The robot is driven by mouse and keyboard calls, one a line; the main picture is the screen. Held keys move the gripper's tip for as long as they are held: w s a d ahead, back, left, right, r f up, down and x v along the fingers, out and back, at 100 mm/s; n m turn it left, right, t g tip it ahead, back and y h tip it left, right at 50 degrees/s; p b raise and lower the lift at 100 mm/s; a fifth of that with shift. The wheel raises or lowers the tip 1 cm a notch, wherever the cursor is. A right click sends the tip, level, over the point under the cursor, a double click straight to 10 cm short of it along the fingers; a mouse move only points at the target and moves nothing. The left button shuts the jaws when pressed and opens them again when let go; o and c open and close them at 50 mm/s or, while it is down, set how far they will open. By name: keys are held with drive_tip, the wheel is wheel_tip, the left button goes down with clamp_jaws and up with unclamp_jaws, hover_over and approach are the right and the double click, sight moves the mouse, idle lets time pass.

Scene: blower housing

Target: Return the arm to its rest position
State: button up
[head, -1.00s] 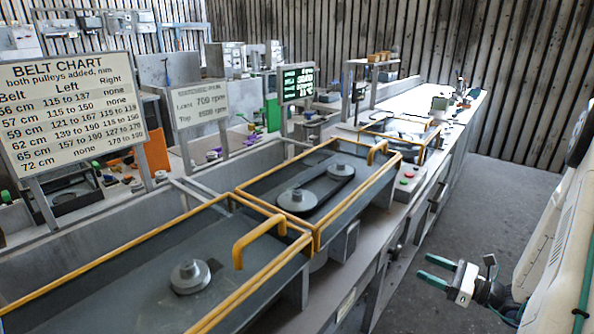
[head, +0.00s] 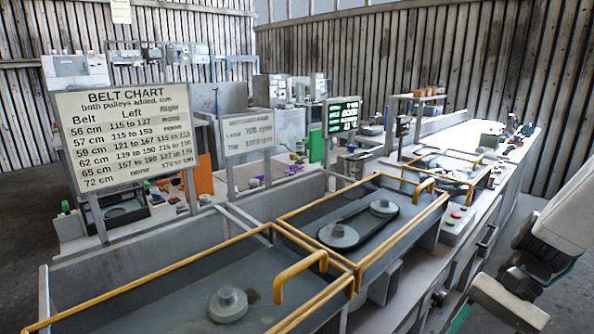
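My arm comes in at the right edge of the head view. My gripper (head: 461,317) is low at the right, by the front side of the bench. Only a green finger part shows near the bottom edge, so its opening cannot be told. I see nothing held in it. The gripper is apart from the blower housing bays. A dark belt (head: 347,232) runs around two grey pulleys (head: 338,236) in the middle bay. A single grey pulley (head: 228,304) sits in the near bay.
Yellow guard rails (head: 299,267) frame the bays. A belt chart sign (head: 127,140) stands at left, with a speed sign (head: 247,132) and a green-lettered display (head: 343,116) farther back. A button box (head: 457,224) sits on the bench's right edge. Grey floor lies right of the bench.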

drive_tip(key=s+a+r+n+t+h, duration=0.2)
drive_tip(key=s+a+r+n+h, duration=0.1)
drive_tip(key=r, duration=0.3)
drive_tip(key=s+a+r+n+t+h, duration=0.2)
drive_tip(key=s+a+r+n+h, duration=0.1)
drive_tip(key=r+n, duration=0.3)
drive_tip(key=shift+a+t+h, duration=0.2)
drive_tip(key=shift+t+h, duration=0.1)
drive_tip(key=shift+h, duration=0.6)
drive_tip(key=shift+s+d+r, duration=0.1)
drive_tip(key=w+d+f+m+t+y, duration=0.35)
drive_tip(key=w+d+f+m, duration=0.25)
drive_tip(key=f+m, duration=0.3)
drive_tip(key=w+d+f+m+t+y, duration=0.3)
drive_tip(key=w+d+f+m+y, duration=0.2)
drive_tip(key=d+f+m, duration=0.35)
drive_tip(key=w+d+f+m+t+y, duration=0.4)
drive_tip(key=w+d+f+m, duration=0.15)
drive_tip(key=f+m, duration=0.4)
drive_tip(key=w+a+m+t+h, duration=0.1)
drive_tip(key=w+a+t, duration=0.1)
drive_tip(key=w, duration=0.7)
drive_tip(key=shift+w+a+r, duration=0.15)
drive_tip(key=shift+w+a, duration=0.1)
drive_tip(key=shift+w, duration=0.05)
